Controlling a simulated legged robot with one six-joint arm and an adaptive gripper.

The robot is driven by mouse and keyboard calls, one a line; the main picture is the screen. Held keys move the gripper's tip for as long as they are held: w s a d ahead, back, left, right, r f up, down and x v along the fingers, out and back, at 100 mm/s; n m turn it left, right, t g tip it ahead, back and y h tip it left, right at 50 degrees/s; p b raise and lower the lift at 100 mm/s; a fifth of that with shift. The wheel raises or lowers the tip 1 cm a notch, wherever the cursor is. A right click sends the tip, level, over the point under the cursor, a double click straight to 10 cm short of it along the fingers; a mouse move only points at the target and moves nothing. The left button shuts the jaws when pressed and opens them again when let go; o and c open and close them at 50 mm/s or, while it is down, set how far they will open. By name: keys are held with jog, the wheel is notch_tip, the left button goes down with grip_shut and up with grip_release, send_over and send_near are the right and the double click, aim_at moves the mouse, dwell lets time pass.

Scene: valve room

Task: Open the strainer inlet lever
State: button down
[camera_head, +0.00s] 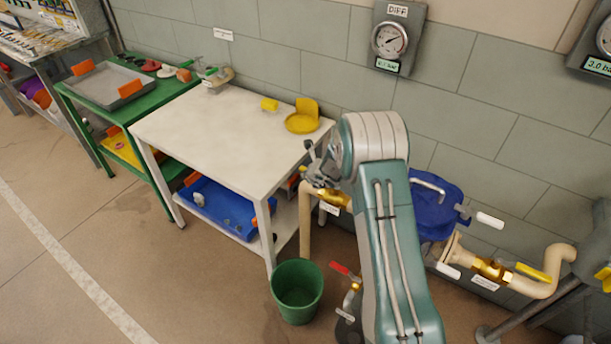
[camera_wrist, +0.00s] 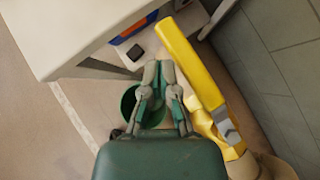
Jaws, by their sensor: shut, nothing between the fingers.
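The strainer inlet lever (camera_wrist: 188,62) is a long yellow bar with a grey end piece, large in the wrist view just right of my gripper (camera_wrist: 158,68). My gripper's fingers are together and empty, beside the lever with a visible gap. In the head view, my gripper (camera_head: 311,160) is near the beige inlet pipe, partly hidden by my arm. The brass inlet valve (camera_head: 335,198), with a white label, shows left of my arm. The strainer's blue cover (camera_head: 437,205) is right of my arm, which hides the stretch between.
A white table (camera_head: 215,135) stands close left of the valve. A green bucket (camera_head: 297,290) is on the floor below. A red-handled valve (camera_head: 340,268) is low beside my arm. Another yellow lever (camera_head: 533,272) is on the right pipe. The wall is close behind.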

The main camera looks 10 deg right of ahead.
jog(key=v, duration=1)
jog(key=shift+s+r, duration=0.25)
jog(key=shift+s, duration=0.05)
